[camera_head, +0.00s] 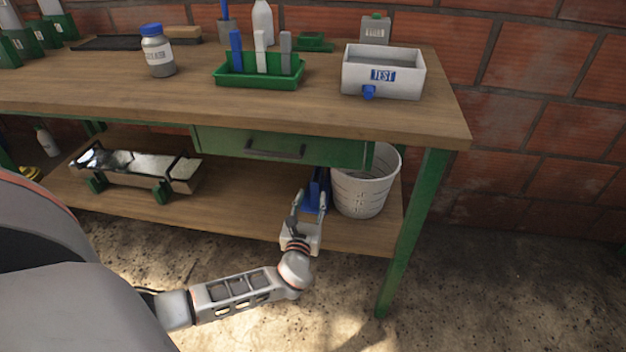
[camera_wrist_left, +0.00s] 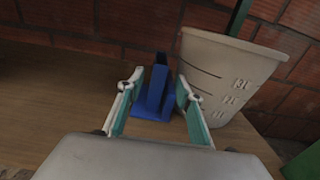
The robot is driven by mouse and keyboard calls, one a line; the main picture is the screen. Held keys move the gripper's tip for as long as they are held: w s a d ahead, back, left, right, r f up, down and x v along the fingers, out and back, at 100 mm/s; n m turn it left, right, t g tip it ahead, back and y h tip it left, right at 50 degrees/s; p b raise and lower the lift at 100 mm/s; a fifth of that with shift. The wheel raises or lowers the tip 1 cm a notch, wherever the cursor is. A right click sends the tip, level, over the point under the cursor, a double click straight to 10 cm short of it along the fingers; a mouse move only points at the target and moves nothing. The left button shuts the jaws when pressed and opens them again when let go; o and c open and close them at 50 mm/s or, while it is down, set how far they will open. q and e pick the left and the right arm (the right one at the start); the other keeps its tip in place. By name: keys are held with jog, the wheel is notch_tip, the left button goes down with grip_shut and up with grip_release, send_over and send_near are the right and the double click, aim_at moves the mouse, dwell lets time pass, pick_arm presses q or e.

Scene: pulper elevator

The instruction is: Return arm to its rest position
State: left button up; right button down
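My left gripper (camera_head: 310,200) is at the front of the workbench's lower shelf (camera_head: 240,205), below the drawer. Its fingers are spread apart in the left wrist view (camera_wrist_left: 156,100). A blue object (camera_head: 314,190) with an upright part on a flat base stands on the shelf just beyond the fingers. It also shows in the left wrist view (camera_wrist_left: 154,98), seen between the fingers, with visible gaps beside its upright part. My left arm reaches in from the lower left. My right gripper is not in view.
A white graduated bucket (camera_head: 364,182) stands right beside the gripper. A green table leg (camera_head: 412,235) is to the right, and the drawer (camera_head: 280,146) and tabletop (camera_head: 200,105) are above. A metal trough (camera_head: 135,168) sits on the shelf at left. Floor in front is clear.

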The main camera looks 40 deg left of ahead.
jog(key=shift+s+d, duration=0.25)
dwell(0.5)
